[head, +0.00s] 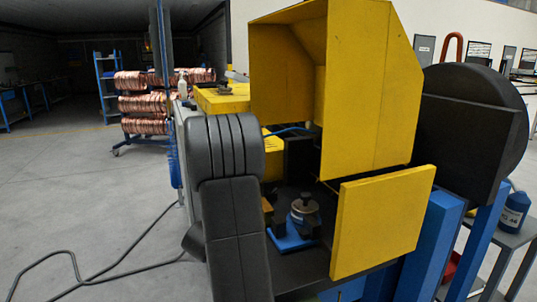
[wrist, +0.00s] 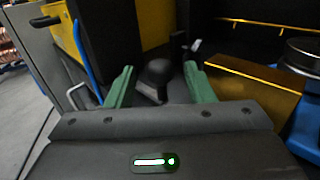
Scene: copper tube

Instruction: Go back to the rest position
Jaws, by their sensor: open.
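My gripper (wrist: 160,82) shows in the wrist view with its two green fingers spread wide apart. It is open and nothing is held between the fingers. A dark rounded knob-like part (wrist: 156,76) shows between and beyond the fingers; I cannot tell whether they touch it. In the head view my dark grey arm stands in front of the yellow machine (head: 335,85), and my gripper is hidden there. A thin copper-coloured tube (wrist: 265,24) runs across the top right of the wrist view.
The machine's yellow front panel (head: 382,222) and a round metal die on a blue base (head: 290,240) are right of my arm. A rack of copper coils (head: 145,105) stands back left. A black cable (head: 100,275) lies on the otherwise clear floor at left.

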